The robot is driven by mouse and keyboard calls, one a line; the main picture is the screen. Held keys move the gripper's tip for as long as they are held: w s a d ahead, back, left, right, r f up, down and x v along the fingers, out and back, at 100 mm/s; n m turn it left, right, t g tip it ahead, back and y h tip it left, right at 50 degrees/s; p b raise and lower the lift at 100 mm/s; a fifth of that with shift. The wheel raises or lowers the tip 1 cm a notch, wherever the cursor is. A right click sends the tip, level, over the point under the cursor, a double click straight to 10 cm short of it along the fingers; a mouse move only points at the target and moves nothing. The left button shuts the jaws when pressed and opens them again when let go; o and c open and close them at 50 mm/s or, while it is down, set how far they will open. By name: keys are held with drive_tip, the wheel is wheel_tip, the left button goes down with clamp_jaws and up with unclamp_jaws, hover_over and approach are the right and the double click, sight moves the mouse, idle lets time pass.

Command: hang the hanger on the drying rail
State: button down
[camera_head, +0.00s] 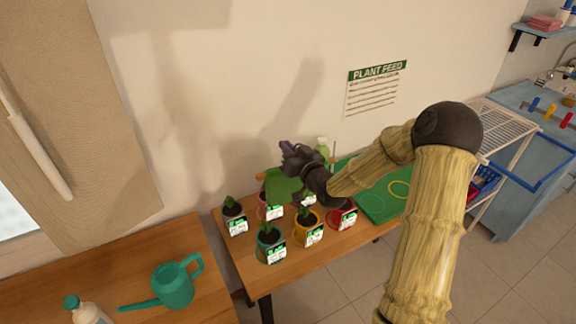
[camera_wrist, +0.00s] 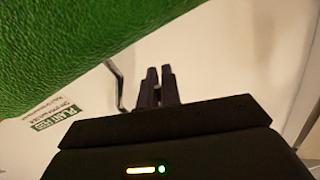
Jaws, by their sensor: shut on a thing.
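My gripper (camera_head: 287,148) is above the potted plants, in front of the wall. In the wrist view its dark fingers (camera_wrist: 158,86) are closed together. A thin grey metal wire (camera_wrist: 117,82), bent like a hook, shows beside them and looks like part of the hanger. A green textured surface (camera_wrist: 60,45) fills the upper left of the wrist view, close to the camera. A green piece (camera_head: 281,187) also shows just below my gripper in the head view. The gripped part itself is hidden. I cannot pick out the drying rail for certain.
Several labelled pots, one of them yellow (camera_head: 308,233), stand on the wooden table (camera_head: 300,273) below. A green mat (camera_head: 378,205) lies to their right. A teal watering can (camera_head: 173,285) stands at lower left. A white wire rack (camera_head: 507,124) and blue counter (camera_head: 540,165) are at right.

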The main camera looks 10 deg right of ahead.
wheel_tip(320, 180, up, 6)
drive_tip(key=shift+r, duration=0.15)
idle(0.7)
